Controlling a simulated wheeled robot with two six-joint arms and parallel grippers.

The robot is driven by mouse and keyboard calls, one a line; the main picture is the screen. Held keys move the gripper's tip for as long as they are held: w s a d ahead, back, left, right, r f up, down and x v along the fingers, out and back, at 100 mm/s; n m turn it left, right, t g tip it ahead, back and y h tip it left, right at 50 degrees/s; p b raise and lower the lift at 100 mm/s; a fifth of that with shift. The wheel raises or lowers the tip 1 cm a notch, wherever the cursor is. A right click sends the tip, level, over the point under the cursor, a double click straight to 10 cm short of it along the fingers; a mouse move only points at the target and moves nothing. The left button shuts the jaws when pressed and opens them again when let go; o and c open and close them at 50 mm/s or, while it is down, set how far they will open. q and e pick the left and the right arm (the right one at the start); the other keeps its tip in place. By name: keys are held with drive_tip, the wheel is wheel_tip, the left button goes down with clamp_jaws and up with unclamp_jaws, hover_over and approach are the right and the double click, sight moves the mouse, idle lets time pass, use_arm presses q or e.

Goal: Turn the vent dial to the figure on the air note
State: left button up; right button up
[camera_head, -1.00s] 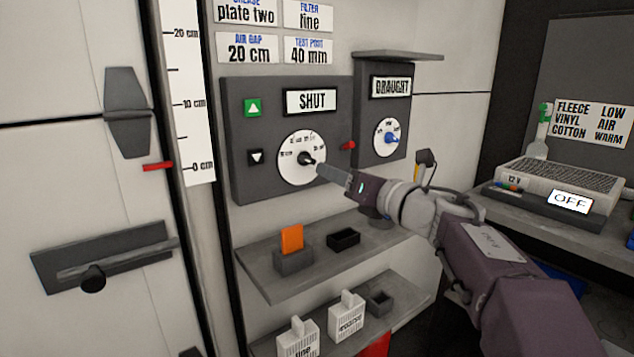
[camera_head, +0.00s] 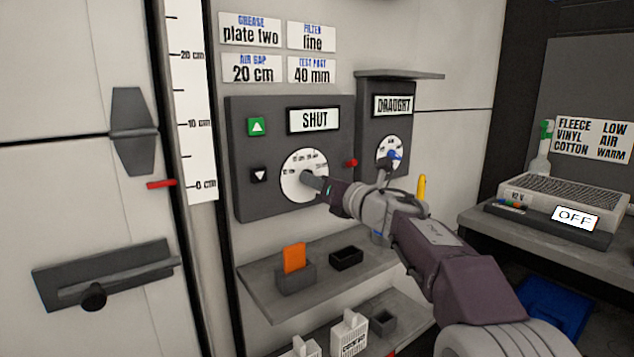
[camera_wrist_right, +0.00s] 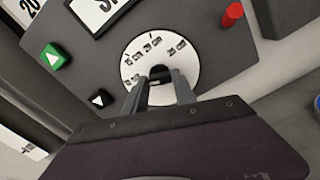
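The vent dial (camera_head: 293,184) is a white disc with printed figures and a dark centre knob, on a grey panel under a sign reading SHUT (camera_head: 314,120). The air note (camera_head: 254,70) reads "AIR GAP 20 cm". My right gripper (camera_head: 314,182) is at the dial and hides part of it. In the right wrist view its two fingers (camera_wrist_right: 162,88) stand apart, one on each side of the dark knob (camera_wrist_right: 160,73), against the white dial face (camera_wrist_right: 133,62). I cannot tell whether they touch the knob. My left gripper is not in view.
A red peg (camera_head: 351,163) sits right of the dial. The draught box (camera_head: 373,135) with its blue-knobbed dial is beside the panel. A shelf (camera_head: 262,291) below holds an orange card (camera_head: 294,258). A red marker (camera_head: 161,184) stands at 0 cm on the scale.

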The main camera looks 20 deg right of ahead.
clamp_jaws()
drive_tip(key=shift+m+p, duration=5.55)
drive_tip(key=shift+m, duration=3.45)
drive_tip(key=o, duration=1)
unclamp_jaws()
